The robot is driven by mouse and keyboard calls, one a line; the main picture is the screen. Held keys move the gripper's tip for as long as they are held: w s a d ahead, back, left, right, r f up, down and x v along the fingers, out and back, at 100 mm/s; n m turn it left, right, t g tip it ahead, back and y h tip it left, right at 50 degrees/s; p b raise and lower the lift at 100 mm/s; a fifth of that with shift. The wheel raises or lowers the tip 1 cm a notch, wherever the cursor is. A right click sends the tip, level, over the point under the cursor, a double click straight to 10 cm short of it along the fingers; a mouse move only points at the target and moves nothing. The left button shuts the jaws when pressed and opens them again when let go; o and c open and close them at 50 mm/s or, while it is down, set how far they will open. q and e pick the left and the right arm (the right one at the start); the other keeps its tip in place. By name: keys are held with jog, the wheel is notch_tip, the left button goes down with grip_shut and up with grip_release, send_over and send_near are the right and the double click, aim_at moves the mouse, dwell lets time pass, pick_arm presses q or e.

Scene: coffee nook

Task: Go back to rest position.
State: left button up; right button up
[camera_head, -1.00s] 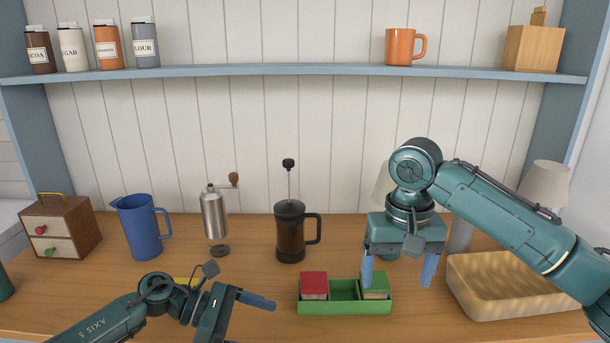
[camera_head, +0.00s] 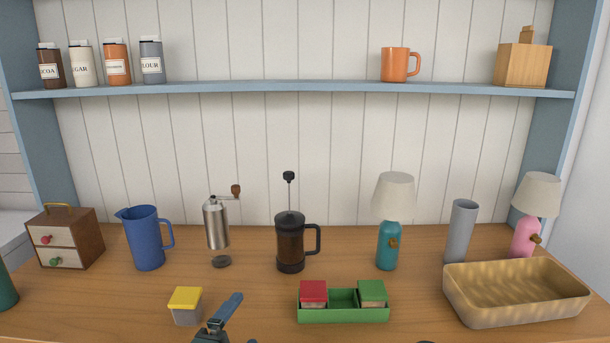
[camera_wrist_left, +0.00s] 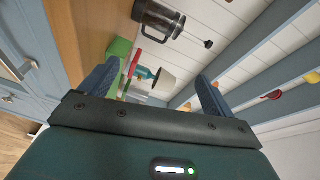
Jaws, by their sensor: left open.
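My left gripper (camera_head: 222,318) shows only at the bottom edge of the head view, just right of the yellow-lidded container (camera_head: 186,306) on the counter. In the left wrist view its two blue fingers (camera_wrist_left: 155,88) are spread apart with nothing between them. My right gripper is out of the head view; only a small dark bit shows at the bottom edge. A green tray (camera_head: 344,314) stands at the front middle of the counter. It holds a red-lidded container (camera_head: 313,293) in its left part and a green-lidded container (camera_head: 372,293) in its right part.
Along the back stand a blue pitcher (camera_head: 147,240), a grinder (camera_head: 216,226), a French press (camera_head: 290,247), a teal lamp (camera_head: 388,246), a grey cylinder (camera_head: 460,232) and a pink lamp (camera_head: 525,238). A basket (camera_head: 515,305) is at right, a small drawer box (camera_head: 66,241) at left.

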pick_arm(q)
jog(key=s+a+f+n+g+y, duration=0.5)
jog(key=s+a+f+n+g, duration=0.15)
jog(key=s+f+n, duration=0.3)
jog(key=s+a+f+n+g, duration=0.2)
jog(key=s+n+g, duration=0.15)
jog(key=s, duration=0.45)
jog(key=s+a+f+n+g, duration=0.1)
jog(key=s+f+n+g, duration=0.2)
jog(key=s, duration=0.6)
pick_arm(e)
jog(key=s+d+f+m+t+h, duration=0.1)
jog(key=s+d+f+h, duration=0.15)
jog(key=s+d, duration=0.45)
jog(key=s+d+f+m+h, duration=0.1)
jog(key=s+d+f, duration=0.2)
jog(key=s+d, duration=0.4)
pick_arm(q)
jog(key=w+d+f+t+h, duration=0.3)
jog(key=w+d+f+t, duration=0.1)
jog(key=w+d+t, duration=0.2)
jog(key=shift+w+d+f+t, duration=0.35)
jog(key=shift+f+t, duration=0.05)
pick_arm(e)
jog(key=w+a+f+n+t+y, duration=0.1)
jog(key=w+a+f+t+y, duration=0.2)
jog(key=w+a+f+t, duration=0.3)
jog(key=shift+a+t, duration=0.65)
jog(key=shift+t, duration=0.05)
